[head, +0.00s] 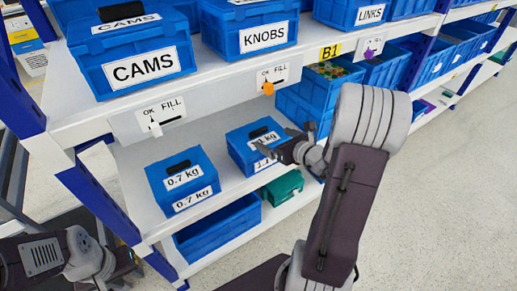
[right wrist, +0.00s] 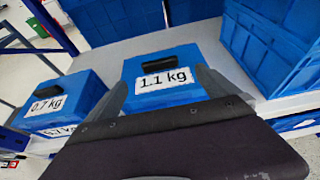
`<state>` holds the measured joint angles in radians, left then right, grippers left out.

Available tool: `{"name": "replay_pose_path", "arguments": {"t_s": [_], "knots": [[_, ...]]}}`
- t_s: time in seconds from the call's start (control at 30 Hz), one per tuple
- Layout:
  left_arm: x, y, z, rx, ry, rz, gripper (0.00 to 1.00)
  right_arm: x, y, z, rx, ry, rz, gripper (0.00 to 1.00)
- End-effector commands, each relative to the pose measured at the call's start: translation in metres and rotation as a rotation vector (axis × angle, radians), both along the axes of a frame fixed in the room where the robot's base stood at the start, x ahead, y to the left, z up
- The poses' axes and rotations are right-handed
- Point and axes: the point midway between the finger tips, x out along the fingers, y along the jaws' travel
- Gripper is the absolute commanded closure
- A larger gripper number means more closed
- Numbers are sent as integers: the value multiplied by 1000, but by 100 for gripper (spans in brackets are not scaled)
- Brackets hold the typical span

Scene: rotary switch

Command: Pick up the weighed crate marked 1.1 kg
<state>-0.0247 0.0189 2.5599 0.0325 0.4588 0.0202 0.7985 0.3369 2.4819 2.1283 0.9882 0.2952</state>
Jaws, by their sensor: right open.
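The blue crate marked 1.1 kg (head: 242,148) stands on the middle shelf in the head view. Its front label is partly hidden by my right gripper (head: 268,150). My left gripper (head: 122,264) is low at the left in the head view, dark and unclear.
A blue crate marked 0.7 kg (head: 168,166) stands left of it on the same shelf. The CAMS bin (head: 112,74) and KNOBS bin (head: 238,40) sit on the shelf above. Switch plates (head: 152,130) line that shelf's edge. A green box (head: 283,188) is below.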

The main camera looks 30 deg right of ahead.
Motion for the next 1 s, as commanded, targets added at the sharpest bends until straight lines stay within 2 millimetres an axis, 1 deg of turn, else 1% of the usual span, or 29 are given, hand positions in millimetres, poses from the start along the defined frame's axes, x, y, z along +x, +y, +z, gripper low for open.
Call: {"name": "replay_pose_path", "arguments": {"t_s": [0.03, 0.13, 0.2, 0.37, 0.5, 0.6, 0.7, 0.87, 0.9, 0.97, 1.0], "knots": [[0, 0, -5, 0, 0, 0, 64, 8, 3, -7, 0, 1, 6, 2], [0, 0, -9, 0, 0, 0, 64, 23, 3, -12, 0, 1, 5, 2], [0, 0, -9, 0, 0, 0, 64, 28, 4, -13, 0, 1, 5, 2], [0, 0, -11, 0, 0, 0, 64, 35, 4, -14, -1, 1, 4, 2], [0, 0, -18, 0, 0, 0, 64, 61, 5, -22, 0, 0, 7, 2], [0, 0, -21, 0, 0, 0, 64, 74, 6, -27, 0, 2, 5, 2], [0, 0, -21, 0, 0, 0, 64, 80, 6, -28, 1, 1, 4, 2], [0, 0, -20, 0, 0, 0, 64, 80, 6, -27, 0, 1, 3, 2], [0, 0, -20, 0, 0, 0, 64, 80, 6, -27, 0, 1, 3, 7], [0, 0, -20, 0, 0, 0, 64, 80, 6, -27, 0, 1, 3, 24], [0, 0, -20, 0, 0, 0, 64, 80, 6, -27, 0, 1, 3, 35]]}}
